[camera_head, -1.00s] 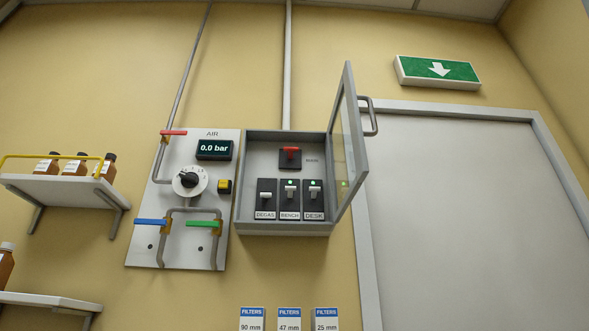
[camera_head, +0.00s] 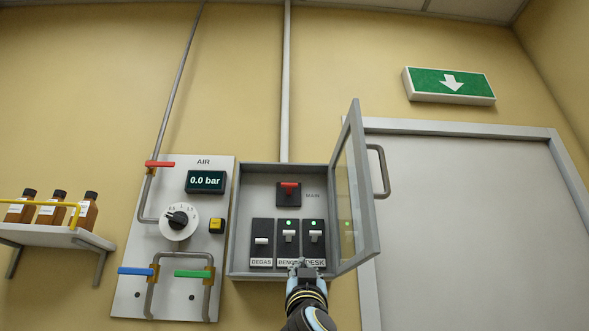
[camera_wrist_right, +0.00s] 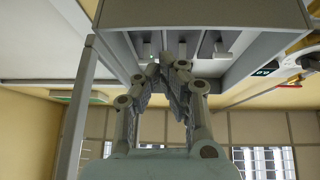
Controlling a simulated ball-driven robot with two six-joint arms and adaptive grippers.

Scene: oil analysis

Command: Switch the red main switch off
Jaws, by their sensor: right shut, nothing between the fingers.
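The red main switch (camera_head: 289,188) sits on a dark plate in the upper part of the open grey cabinet (camera_head: 233,225), with its red handle at the upper part of the plate. My right gripper (camera_head: 299,265) is shut and empty at the cabinet's lower edge, below the red switch and apart from it. It partly hides the labels of the lower switches. In the right wrist view my gripper (camera_wrist_right: 168,68) points toward the cabinet (camera_wrist_right: 200,15), with white levers just beyond the fingertips; the red switch is not visible there. My left gripper is out of view.
Below the main switch are the DEGAS (camera_head: 262,241), BENCH (camera_head: 289,236) and DESK (camera_head: 315,236) switches; the latter two have green lights. The cabinet's glass door (camera_head: 361,190) stands open at right. The AIR panel (camera_head: 130,290) is close at left.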

